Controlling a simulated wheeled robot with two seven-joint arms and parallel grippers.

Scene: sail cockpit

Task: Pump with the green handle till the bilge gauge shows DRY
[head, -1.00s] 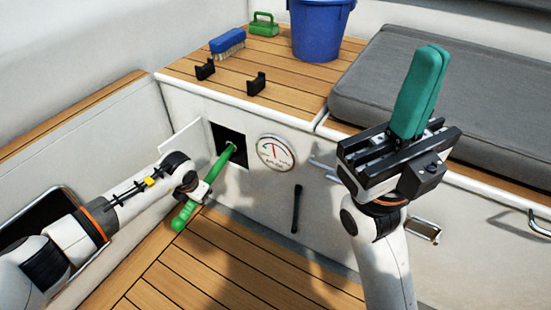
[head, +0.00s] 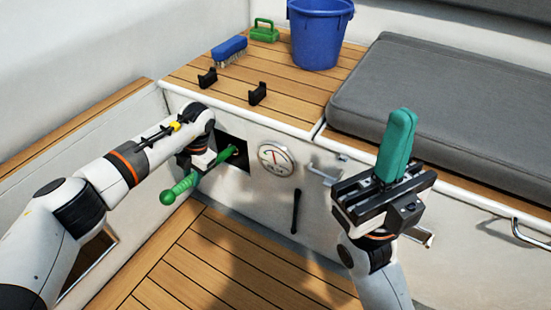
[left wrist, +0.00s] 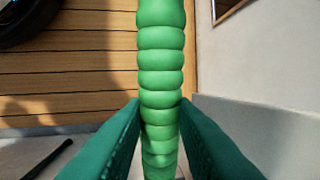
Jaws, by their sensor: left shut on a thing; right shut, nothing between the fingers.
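The green handle (head: 182,187) sticks out of a dark square opening in the white locker front and slopes down to the left. My left gripper (head: 203,163) is shut on it. In the left wrist view the ribbed green handle (left wrist: 160,65) runs between the teal fingers of my left gripper (left wrist: 160,112). The round white bilge gauge (head: 276,160) is just right of the opening. Its red needle points up and left of centre; the lettering is too small to read. My right gripper (head: 402,120) is shut and empty, pointing up in front of the locker.
A blue bucket (head: 320,38), a blue brush (head: 229,50), a small green-handled thing (head: 264,31) and two black clips (head: 257,93) are on the wooden locker top. A grey cushion (head: 440,110) lies to the right. A black bar (head: 296,212) is on the locker front. The wooden floor is clear.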

